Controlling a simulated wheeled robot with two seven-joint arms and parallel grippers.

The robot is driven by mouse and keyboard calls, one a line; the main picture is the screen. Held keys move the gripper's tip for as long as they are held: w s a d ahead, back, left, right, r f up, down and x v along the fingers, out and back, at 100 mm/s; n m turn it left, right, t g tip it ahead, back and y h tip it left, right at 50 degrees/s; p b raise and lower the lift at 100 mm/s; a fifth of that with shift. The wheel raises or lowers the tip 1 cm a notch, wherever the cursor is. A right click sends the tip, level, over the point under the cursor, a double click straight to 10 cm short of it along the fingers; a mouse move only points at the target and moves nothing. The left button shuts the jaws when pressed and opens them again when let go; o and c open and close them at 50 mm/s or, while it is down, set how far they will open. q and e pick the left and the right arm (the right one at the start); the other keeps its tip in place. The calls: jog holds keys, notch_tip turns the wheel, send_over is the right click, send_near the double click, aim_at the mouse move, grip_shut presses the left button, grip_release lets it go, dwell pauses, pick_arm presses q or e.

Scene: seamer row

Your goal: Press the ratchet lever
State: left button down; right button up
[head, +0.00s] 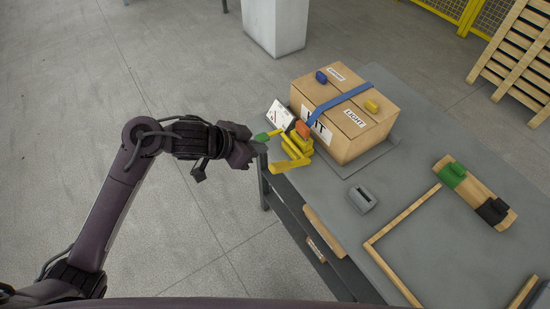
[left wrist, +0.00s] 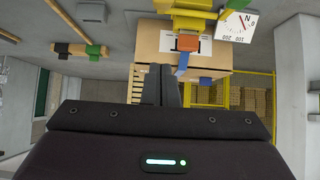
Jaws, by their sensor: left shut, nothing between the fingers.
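A yellow ratchet device (head: 290,160) stands at the table's near left edge, beside a strapped cardboard box (head: 340,143). A yellow arm with a green end (head: 262,137), apparently the lever, sticks out from it to the left. An orange piece (head: 302,130) sits at its top. My left gripper (head: 258,149) is just left of the device, close to the green end; I cannot tell whether they touch. In the left wrist view, the shut, empty fingers (left wrist: 161,85) lie in front of the box, with the yellow device (left wrist: 193,18) and green end (left wrist: 226,14) at the top.
A white dial card (head: 280,115) stands behind the device. A blue strap (head: 342,103) crosses the box. A grey block (head: 362,199), a wooden frame (head: 400,218) and a board (head: 480,192) with green and black clips lie on the table. The floor at left is clear.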

pick_arm(q)
send_over(276, 165)
jog(key=d, duration=0.2)
jog(key=f, duration=0.4)
jog(key=w+f, duration=0.1)
jog(key=f, duration=0.1)
jog(key=shift+a+f, duration=0.25)
jog(key=shift+s+a+f+p, duration=0.15)
jog(key=shift+f+p, duration=0.05)
jog(key=shift+f, duration=0.4)
jog(key=shift+s+a+f+p, duration=0.1)
jog(key=shift+a+f+p, duration=0.1)
jog(key=shift+f, duration=0.35)
jog(key=shift+s+a+f, duration=0.3)
jog(key=shift+a+f, duration=0.1)
jog(key=shift+f, duration=0.35)
jog(key=shift+d, duration=0.1)
jog(key=shift+f, duration=0.1)
